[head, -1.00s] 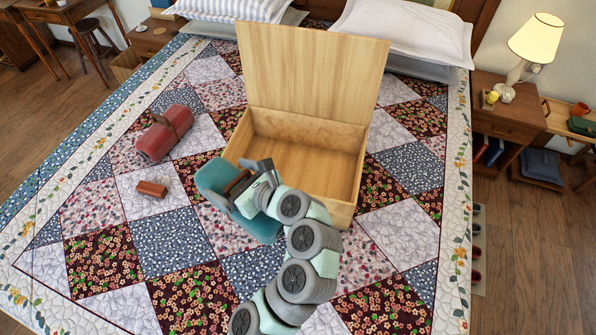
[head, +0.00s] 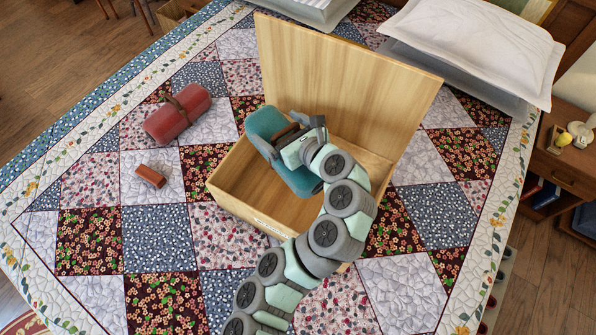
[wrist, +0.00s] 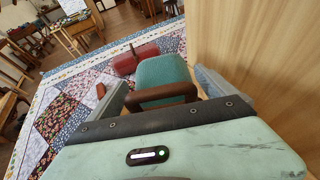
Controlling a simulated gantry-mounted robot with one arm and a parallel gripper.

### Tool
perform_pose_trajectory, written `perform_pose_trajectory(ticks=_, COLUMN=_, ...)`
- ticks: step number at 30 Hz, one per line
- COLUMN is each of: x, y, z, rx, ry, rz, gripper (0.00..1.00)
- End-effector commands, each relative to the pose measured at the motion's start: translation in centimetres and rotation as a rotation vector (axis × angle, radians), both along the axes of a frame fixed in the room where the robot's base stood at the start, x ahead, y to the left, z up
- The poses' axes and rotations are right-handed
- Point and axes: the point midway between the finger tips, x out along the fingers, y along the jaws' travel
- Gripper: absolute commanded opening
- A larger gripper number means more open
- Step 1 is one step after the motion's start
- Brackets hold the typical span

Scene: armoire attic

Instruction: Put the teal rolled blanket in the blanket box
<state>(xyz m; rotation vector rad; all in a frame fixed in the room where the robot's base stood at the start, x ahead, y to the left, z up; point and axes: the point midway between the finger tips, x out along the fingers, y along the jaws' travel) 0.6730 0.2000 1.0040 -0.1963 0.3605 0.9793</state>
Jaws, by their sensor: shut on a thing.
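The teal rolled blanket (head: 264,123) has a brown strap handle (head: 285,133). My gripper (head: 292,132) is shut on this blanket, with its fingers at the strap. It holds the blanket over the open wooden blanket box (head: 237,176), in front of the raised lid (head: 335,85). The blanket and my arm hide part of the box's inside. I cannot tell whether the blanket touches the box. In the wrist view the teal blanket (wrist: 160,72) shows between my fingers (wrist: 163,96), with the lid close on the right.
A red rolled blanket (head: 178,115) with a dark strap lies on the quilt left of the box. A small brown block-like object (head: 150,176) lies nearer. Pillows (head: 470,45) lie at the back. The quilt's front left is clear.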

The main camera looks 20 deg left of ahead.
Motion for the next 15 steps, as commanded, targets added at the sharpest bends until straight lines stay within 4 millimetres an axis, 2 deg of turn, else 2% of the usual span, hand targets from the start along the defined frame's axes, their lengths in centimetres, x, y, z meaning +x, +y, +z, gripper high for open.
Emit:
perform_pose_trajectory(ticks=9, x=-0.2, y=0.1, z=-8.1, rx=0.001, ry=0.009, rz=0.004, gripper=0.22)
perform_pose_trajectory(ticks=15, x=0.0, y=0.0, z=-12.4, rx=0.002, ry=0.004, rz=0.000, gripper=0.22)
